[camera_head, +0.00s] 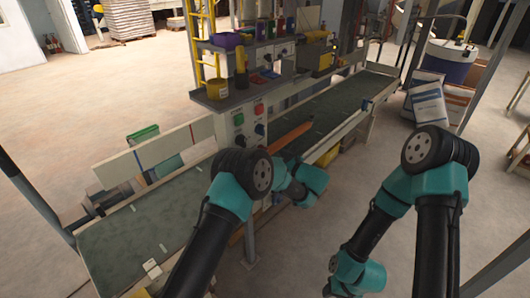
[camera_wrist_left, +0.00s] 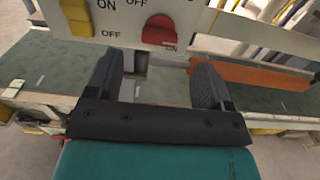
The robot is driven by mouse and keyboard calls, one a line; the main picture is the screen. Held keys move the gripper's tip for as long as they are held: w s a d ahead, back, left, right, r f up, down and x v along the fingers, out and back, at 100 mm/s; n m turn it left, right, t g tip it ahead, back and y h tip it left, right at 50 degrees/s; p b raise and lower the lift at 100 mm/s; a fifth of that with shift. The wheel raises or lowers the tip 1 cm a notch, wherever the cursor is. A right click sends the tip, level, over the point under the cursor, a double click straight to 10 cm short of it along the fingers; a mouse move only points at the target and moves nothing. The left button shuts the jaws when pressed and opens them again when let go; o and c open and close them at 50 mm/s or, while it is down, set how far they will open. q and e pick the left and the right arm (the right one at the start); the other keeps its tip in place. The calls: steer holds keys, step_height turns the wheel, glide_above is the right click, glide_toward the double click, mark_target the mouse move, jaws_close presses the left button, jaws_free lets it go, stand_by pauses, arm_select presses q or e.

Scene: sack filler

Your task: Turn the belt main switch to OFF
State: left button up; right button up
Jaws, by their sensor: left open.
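A light control panel (camera_head: 240,125) stands beside the belt, with small green and red controls on its face. In the left wrist view, the panel's lower part (camera_wrist_left: 212,20) shows a red switch handle (camera_wrist_left: 160,31) and a yellow handle (camera_wrist_left: 76,14). ON and OFF labels are beside them; the label naming the belt main switch is not readable. My left gripper (camera_wrist_left: 155,78) is open and empty, its fingers just below the panel's lower edge, either side of the red handle. In the head view my left wrist largely hides it. My right gripper is not clearly seen.
A dark green belt (camera_head: 330,98) runs past the panel. An orange bar (camera_head: 290,137) lies along it, right of the panel. Open floor lies in front.

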arm_select(q)
steer(key=x, duration=0.6)
steer(key=shift+w+a, duration=0.2)
steer(key=shift+w, duration=0.05)
steer(key=shift+c, duration=0.3)
steer(key=c, duration=0.9)
steer(key=shift+o, duration=0.2)
